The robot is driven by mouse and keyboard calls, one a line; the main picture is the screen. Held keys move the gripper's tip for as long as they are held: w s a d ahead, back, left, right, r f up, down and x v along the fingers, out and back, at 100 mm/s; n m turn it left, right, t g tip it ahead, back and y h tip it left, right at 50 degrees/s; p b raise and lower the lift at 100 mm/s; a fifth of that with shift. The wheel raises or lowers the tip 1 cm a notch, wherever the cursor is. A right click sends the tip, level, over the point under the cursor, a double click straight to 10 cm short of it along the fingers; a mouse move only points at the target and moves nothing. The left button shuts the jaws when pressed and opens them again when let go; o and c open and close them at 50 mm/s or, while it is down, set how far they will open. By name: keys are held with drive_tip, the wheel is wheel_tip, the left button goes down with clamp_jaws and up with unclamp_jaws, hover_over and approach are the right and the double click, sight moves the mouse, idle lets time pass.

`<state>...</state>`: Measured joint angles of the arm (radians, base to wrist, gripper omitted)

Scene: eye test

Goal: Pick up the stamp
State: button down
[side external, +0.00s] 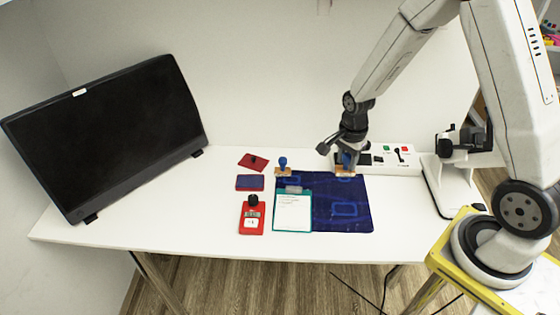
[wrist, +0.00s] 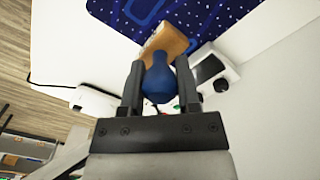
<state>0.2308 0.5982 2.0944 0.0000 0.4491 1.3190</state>
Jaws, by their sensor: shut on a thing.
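My gripper (side external: 347,156) is above the back right part of the dark blue mat (side external: 330,192). It is shut on a stamp with a blue handle and a wooden base (side external: 345,172). In the wrist view, the blue handle (wrist: 158,84) sits between the two dark fingers of my gripper (wrist: 159,66), and the wooden base (wrist: 166,42) extends beyond them. I cannot tell whether the base touches the mat. A second stamp with a blue handle (side external: 283,163) and wooden base stands at the mat's back left corner.
A teal clipboard with white paper (side external: 293,211) lies over the mat's left part. Left of it are a red piece (side external: 253,161), a blue ink pad (side external: 250,183) and a red device (side external: 252,215). A white switch box (side external: 395,158) is behind right. A monitor (side external: 110,130) stands left.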

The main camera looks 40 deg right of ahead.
drive_tip(key=shift+s+a+r, duration=0.1)
drive_tip(key=shift+s+r, duration=0.1)
drive_tip(key=shift+s, duration=0.3)
drive_tip(key=c, duration=0.8)
unclamp_jaws()
drive_tip(key=shift+c, duration=0.2)
drive_tip(key=c, duration=0.5)
drive_tip(key=shift+o, duration=0.2)
drive_tip(key=w+a+f, duration=0.1)
drive_tip(key=w+a, duration=0.6)
drive_tip(key=w, duration=0.5)
drive_tip(key=w+a+f, duration=0.1)
drive_tip(key=w+a, duration=0.6)
drive_tip(key=w, duration=0.6)
drive_tip(key=shift+a+f, duration=0.25)
drive_tip(key=shift+f, duration=0.1)
